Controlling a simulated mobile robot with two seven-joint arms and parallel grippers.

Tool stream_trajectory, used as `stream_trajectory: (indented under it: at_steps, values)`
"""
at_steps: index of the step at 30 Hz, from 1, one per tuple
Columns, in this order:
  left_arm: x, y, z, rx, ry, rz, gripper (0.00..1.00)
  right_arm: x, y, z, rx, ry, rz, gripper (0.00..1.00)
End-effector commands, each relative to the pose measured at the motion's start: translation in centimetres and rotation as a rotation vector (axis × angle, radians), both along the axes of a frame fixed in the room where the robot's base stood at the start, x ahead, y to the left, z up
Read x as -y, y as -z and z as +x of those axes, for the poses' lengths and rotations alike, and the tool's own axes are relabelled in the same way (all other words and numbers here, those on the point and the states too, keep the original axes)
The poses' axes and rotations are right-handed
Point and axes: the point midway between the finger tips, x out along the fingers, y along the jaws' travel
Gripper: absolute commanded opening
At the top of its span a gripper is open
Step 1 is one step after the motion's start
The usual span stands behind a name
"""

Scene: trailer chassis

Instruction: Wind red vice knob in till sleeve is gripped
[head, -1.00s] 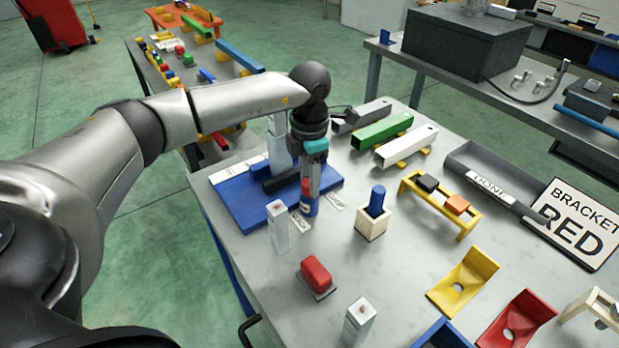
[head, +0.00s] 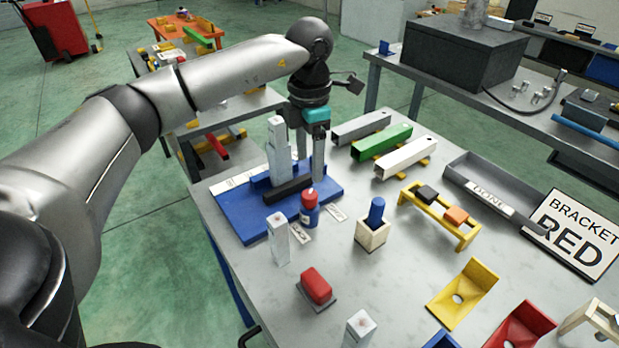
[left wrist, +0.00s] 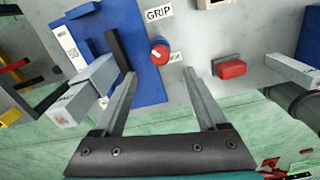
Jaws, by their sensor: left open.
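The blue vice (head: 245,215) stands at the table's left corner, with a black jaw (head: 289,189) across it. A pale grey upright sleeve (head: 278,152) stands in the vice beside the jaw; whether the jaw presses it I cannot tell. The red knob (head: 309,197) sits on a blue stem at the vice's right side. It also shows in the left wrist view (left wrist: 160,53), with a white line on its face. My left gripper (head: 312,183) is open and empty, above and behind the knob, apart from it. My right gripper is in neither view.
A GRIP label (left wrist: 159,14) lies near the knob. A pale block (head: 278,240), a red block (head: 316,286) and a wooden holder with a blue cylinder (head: 372,232) stand nearby. Coloured bars (head: 381,142) lie behind, and a grey DONE tray (head: 477,166) is at right.

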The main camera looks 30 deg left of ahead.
Motion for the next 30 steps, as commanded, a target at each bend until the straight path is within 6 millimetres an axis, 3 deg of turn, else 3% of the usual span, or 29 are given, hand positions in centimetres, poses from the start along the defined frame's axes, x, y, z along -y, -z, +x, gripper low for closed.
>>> stream_trajectory:
  at_steps: [3, 10, 30]
  values:
    - [0.0, -2.9, 0.1, 0.004, 0.001, -0.001, 0.74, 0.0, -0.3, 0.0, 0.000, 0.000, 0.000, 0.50]
    - [0.1, -5.9, 0.0, 0.001, 0.000, -0.002, 0.74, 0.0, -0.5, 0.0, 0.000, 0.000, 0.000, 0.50]
    - [0.0, -6.5, 0.0, -0.001, 0.000, -0.001, 0.74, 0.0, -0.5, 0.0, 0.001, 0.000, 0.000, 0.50]
